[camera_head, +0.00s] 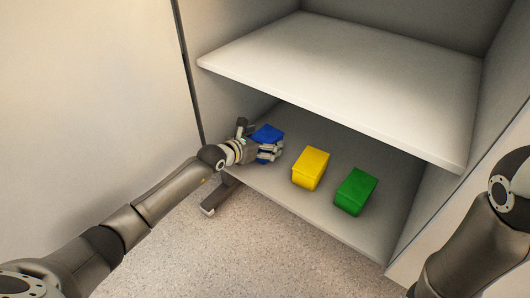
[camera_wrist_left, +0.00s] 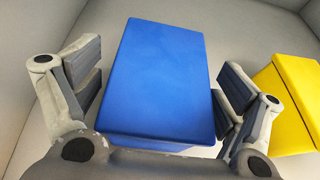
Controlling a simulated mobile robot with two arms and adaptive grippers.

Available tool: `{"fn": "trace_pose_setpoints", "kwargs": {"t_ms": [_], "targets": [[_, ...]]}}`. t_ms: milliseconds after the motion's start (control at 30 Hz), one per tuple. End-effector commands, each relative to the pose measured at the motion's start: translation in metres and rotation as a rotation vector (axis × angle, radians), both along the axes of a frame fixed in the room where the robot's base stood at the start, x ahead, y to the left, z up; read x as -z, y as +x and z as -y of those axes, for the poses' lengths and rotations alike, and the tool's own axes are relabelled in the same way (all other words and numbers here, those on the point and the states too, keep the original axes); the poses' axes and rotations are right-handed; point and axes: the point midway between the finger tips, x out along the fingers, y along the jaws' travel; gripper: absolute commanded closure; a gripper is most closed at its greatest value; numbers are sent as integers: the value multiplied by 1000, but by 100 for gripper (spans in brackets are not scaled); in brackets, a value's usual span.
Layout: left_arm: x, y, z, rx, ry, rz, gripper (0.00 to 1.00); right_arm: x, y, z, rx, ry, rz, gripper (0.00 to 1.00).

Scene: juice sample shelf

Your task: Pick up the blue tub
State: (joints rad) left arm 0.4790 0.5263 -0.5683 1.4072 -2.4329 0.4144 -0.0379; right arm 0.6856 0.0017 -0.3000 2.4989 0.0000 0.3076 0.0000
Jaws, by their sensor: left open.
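The blue tub (camera_head: 268,133) sits on the lower shelf at the left, partly hidden behind my left gripper (camera_head: 268,150). In the left wrist view the blue tub (camera_wrist_left: 158,80) fills the middle, between the two fingers of the left gripper (camera_wrist_left: 160,85). The fingers are open, one on each side of the tub, with a small gap at the left finger; whether the right finger touches the tub I cannot tell. My right arm shows at the right edge of the head view, but its gripper is out of view.
A yellow tub (camera_head: 310,168) stands right of the blue one; it also shows in the left wrist view (camera_wrist_left: 290,100). A green tub (camera_head: 355,192) stands further right. The upper shelf (camera_head: 350,75) overhangs the lower shelf (camera_head: 335,226). The cabinet side wall is close on the left.

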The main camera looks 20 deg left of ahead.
Motion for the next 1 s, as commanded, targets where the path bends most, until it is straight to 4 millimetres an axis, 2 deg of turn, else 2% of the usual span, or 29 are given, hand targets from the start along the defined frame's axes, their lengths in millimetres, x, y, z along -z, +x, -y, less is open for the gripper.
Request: {"fn": "trace_pose_setpoints", "kwargs": {"t_ms": [333,700,1000], "targets": [[2,4,2,0,0,-1,9,1,-4,0,0,0,10,100],[2,4,2,0,0,-1,55,1,-4,0,0,-1,11,100],[2,4,2,0,0,0,57,1,-4,0,0,-1,11,100]]}}
